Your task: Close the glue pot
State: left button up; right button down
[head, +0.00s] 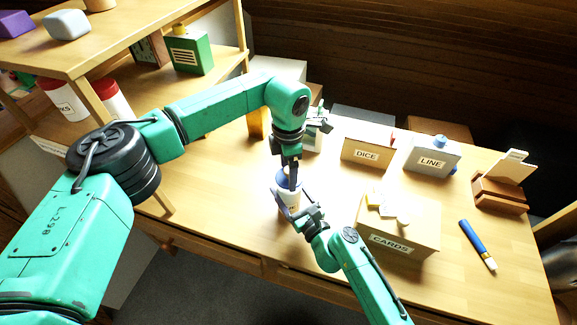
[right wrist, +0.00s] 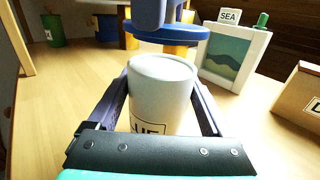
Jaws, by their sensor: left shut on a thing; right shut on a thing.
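The white glue pot (right wrist: 162,90) stands upright on the table, its label partly hidden. It also shows in the head view (head: 289,199). My right gripper (head: 293,209) is shut on the pot's sides; its dark fingers flank the pot in the right wrist view. The blue lid (right wrist: 168,34) is level, above the pot's rim and apart from it in the right wrist view, seeming slightly beyond it. My left gripper (head: 291,184) comes down from above and is shut on the lid. In the head view the left fingers hide much of the lid (head: 284,178).
A CARDS box (head: 392,243) stands right of the pot. A SEA picture (right wrist: 231,58) is beyond the pot. A blue marker (head: 475,241) lies at right. Shelves (head: 130,55) rise at left.

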dwell(0.4)
pick_arm(q)
jog(key=shift+f, duration=0.9)
pick_arm(e)
jog(key=shift+f, duration=0.1)
pick_arm(q)
jog(key=shift+f, duration=0.6)
jog(key=o, duration=1)
jog(key=shift+o, duration=0.2)
notch_tip(320, 180, up, 12)
